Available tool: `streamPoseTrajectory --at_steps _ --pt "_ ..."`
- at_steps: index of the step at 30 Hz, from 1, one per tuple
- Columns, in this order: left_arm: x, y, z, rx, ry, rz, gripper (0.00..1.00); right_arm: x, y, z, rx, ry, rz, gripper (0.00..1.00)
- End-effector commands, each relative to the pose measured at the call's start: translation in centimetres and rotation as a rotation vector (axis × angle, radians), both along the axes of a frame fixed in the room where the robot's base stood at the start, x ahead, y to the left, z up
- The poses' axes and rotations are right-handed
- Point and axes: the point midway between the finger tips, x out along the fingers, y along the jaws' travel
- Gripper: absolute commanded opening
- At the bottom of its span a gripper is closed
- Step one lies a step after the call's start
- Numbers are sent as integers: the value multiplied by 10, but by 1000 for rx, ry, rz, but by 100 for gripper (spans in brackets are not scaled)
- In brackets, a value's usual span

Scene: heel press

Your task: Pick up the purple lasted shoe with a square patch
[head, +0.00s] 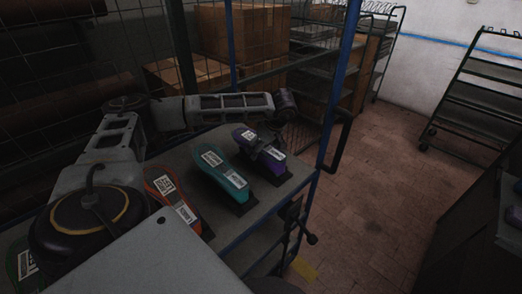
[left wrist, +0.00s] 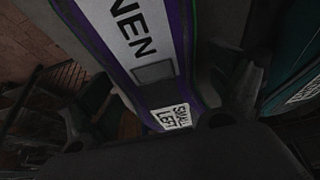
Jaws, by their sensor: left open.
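The purple lasted shoe (head: 275,162) lies on the shelf top at the right end of a row of shoes. In the left wrist view the purple shoe (left wrist: 130,50) fills the middle, with white labels reading "NEN" and "SMALL LEFT" and a dark grey square patch (left wrist: 154,71) between them. My left gripper (head: 266,146) is over the purple shoe. Its open fingers (left wrist: 165,105) stand on either side of the shoe; I cannot tell whether they touch it. Part of the shoe is hidden by the gripper. My right gripper is not in view.
A teal shoe (head: 222,176) lies close to the left of the purple one, and an orange shoe (head: 171,197) is further left. A green shoe (head: 26,266) shows at the lower left. A blue rack post (head: 340,80) stands behind right. The floor (head: 380,150) is clear.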

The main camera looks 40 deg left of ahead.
Motion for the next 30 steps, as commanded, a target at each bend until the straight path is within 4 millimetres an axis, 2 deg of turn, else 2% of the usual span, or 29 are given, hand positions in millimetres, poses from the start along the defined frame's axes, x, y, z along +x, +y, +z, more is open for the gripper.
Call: streamPoseTrajectory --at_steps 6,19,30 --pt "0 4 -10 0 0 0 92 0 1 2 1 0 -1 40" --pt "0 4 -11 0 1 1 91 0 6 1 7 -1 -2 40" --pt "0 4 -10 0 1 1 43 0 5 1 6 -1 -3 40"
